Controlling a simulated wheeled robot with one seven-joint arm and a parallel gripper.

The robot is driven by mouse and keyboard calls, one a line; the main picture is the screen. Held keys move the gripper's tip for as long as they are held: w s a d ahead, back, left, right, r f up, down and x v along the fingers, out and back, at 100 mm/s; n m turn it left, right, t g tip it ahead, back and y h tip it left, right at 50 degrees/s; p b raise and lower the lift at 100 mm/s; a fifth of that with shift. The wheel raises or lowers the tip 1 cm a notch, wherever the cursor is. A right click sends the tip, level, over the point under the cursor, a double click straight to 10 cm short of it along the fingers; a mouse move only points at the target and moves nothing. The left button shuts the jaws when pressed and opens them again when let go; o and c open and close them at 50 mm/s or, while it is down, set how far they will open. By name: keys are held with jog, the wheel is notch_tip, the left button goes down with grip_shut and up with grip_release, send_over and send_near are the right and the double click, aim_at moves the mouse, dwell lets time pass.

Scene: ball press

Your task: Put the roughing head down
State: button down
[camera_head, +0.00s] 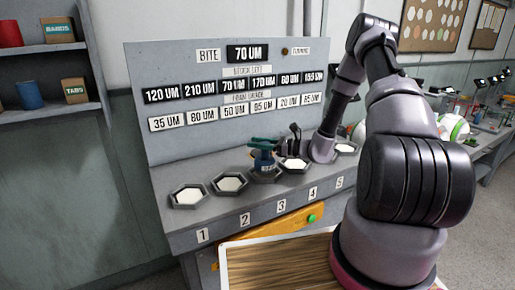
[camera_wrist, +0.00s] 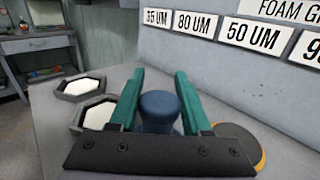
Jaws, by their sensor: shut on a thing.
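The roughing head (camera_head: 264,160) is a blue, knob-like piece with a pale label on its side. It looks upright, at the third hexagonal dish (camera_head: 265,178) on the grey bench. I cannot tell whether it touches the dish or hangs just above it. My gripper (camera_head: 257,144) has teal fingers and is shut on its upper part. In the wrist view, the round blue top of the roughing head (camera_wrist: 160,108) sits between the two fingers of my gripper (camera_wrist: 159,76). Its lower part is hidden there by the gripper.
Hexagonal dishes with pale pads stand beside it, at place 1 (camera_head: 188,196), place 2 (camera_head: 229,184) and on the right (camera_head: 294,164). An orange-rimmed dark disc (camera_wrist: 240,143) lies right in the wrist view. The label board (camera_head: 220,100) rises close behind.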

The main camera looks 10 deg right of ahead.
jog(key=shift+f, duration=0.8)
jog(key=shift+f, duration=0.15)
jog(key=shift+c, duration=1.8)
grip_release()
